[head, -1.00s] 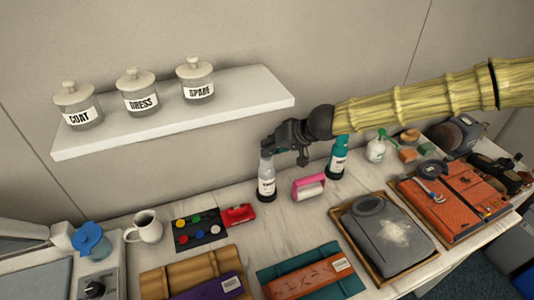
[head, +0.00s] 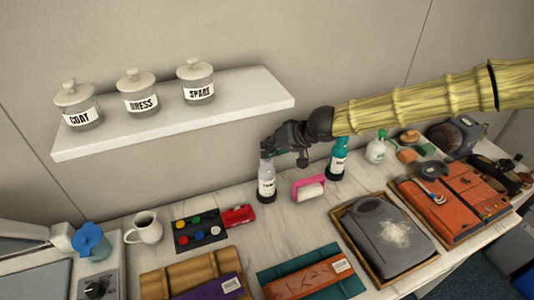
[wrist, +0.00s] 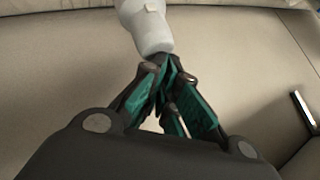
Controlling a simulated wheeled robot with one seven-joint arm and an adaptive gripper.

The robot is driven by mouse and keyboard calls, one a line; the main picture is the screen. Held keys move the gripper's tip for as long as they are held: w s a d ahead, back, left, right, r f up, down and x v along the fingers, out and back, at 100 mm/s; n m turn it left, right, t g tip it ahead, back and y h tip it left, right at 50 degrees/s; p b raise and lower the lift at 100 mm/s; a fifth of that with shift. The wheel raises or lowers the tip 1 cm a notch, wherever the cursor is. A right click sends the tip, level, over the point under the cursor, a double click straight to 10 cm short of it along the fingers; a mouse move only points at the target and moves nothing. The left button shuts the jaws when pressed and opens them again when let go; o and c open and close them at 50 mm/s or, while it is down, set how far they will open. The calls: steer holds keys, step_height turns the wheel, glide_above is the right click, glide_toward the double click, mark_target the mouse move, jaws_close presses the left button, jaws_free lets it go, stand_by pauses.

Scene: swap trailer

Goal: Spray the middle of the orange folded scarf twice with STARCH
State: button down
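A grey-white bottle (head: 266,178) with a dark base and a white label stands upright on the table; its label is too small to read. My gripper (head: 270,149) is at the top of this bottle, its fingers closed together there. In the wrist view the fingers (wrist: 163,72) meet at the narrow end of the pale bottle (wrist: 146,25); the contact itself is partly hidden. A teal bottle (head: 338,160) stands to the right, its label also unreadable. The orange folded scarf (head: 305,280) lies on a teal folded cloth (head: 347,284) at the front, with a white tag.
A pink-handled block (head: 309,188) stands right of the grey-white bottle. A red object (head: 239,215) and a dark palette (head: 197,232) are left. A grey item with a white patch lies in a tray (head: 430,262). A shelf (head: 240,98) with jars is above. Bare tabletop separates bottle and scarf.

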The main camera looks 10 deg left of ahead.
steer(key=shift+s+d+f+b, duration=0.1)
steer(key=shift+s+f+b, duration=0.1)
steer(key=shift+f+b, duration=0.8)
steer(key=shift+r, duration=0.45)
steer(key=shift+w+r+p, duration=0.15)
steer(key=shift+r+p, duration=0.25)
steer(key=shift+r, duration=0.5)
steer(key=shift+w+r+p, duration=0.1)
steer(key=shift+r+p, duration=0.3)
steer(key=shift+r, duration=0.5)
steer(key=shift+r+p, duration=0.95)
steer(key=shift+r, duration=0.55)
